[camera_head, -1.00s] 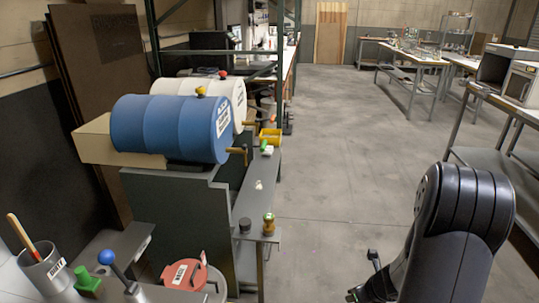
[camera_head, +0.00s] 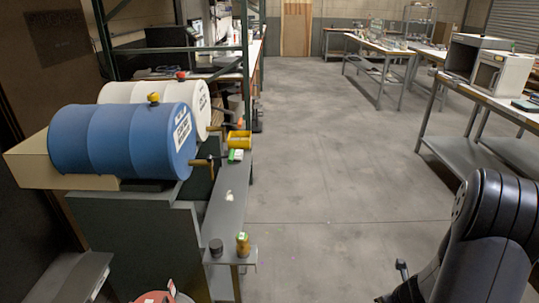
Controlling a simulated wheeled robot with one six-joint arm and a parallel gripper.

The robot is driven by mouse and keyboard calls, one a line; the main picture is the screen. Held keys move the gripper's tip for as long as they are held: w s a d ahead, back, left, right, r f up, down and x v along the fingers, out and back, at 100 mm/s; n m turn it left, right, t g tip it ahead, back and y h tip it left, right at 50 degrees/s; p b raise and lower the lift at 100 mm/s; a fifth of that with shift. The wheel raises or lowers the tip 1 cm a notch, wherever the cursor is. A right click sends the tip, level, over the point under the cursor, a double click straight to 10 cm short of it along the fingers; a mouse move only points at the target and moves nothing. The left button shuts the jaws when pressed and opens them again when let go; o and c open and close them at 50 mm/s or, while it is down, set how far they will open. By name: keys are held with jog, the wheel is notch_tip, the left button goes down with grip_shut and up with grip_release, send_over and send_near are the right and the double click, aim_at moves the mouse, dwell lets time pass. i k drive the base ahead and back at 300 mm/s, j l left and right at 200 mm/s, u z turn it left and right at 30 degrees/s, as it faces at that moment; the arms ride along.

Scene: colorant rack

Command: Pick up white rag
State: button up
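I cannot make out a white rag for certain. A small pale patch (camera_head: 229,196) lies on the narrow grey shelf (camera_head: 222,222) beside the drums; it is too small to tell what it is. My black arm rises at the lower right. A small dark part near the bottom edge may belong to my gripper (camera_head: 402,270), but its fingers are not clear. It is over the floor, well to the right of the shelf.
A blue drum (camera_head: 125,142) and a white drum (camera_head: 203,101) lie on a stand at left. A yellow container (camera_head: 239,139), a dark cap (camera_head: 216,247) and a small brownish bottle (camera_head: 243,244) are on the shelf. Workbenches (camera_head: 455,160) stand at right. The middle floor is clear.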

aim_at(238, 154)
jog(key=i, duration=3.3)
jog(key=i+u, duration=0.2)
jog(key=u, duration=0.25)
jog(key=i+l+u, duration=0.1)
jog(key=u, duration=0.3)
jog(key=i+l+u, duration=0.2)
jog(key=u, duration=0.25)
jog(key=i+u, duration=0.1)
jog(key=u, duration=1)
